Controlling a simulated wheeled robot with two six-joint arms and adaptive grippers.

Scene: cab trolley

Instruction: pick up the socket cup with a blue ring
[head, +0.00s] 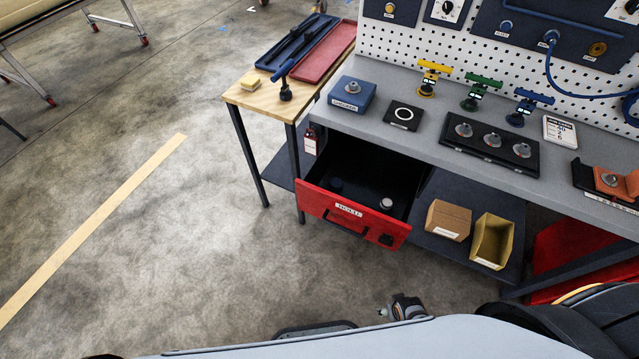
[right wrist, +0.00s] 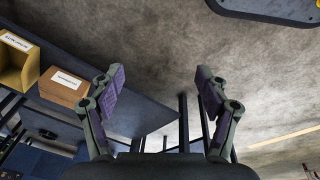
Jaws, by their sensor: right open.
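The open red drawer (head: 325,203) under the bench holds a small dark cup with a bluish tint (head: 336,185) at its left and a pale grey cup (head: 386,203) at its right. I cannot make out a clear blue ring on either. Several silver socket-like pieces stand on the bench, some in a black tray (head: 450,146). My right gripper (right wrist: 160,78) is open and empty in the right wrist view, facing floor and lower shelf. A small part at the bottom of the head view seems to belong to it, in front of the drawer and apart from it. My left gripper is not in view.
A brown box (head: 448,220) and a yellow bin (head: 493,241) stand on the lower shelf right of the drawer. A wooden side table (head: 256,100) with a red tray (head: 322,55) stands left of the bench. The floor before the drawer is clear.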

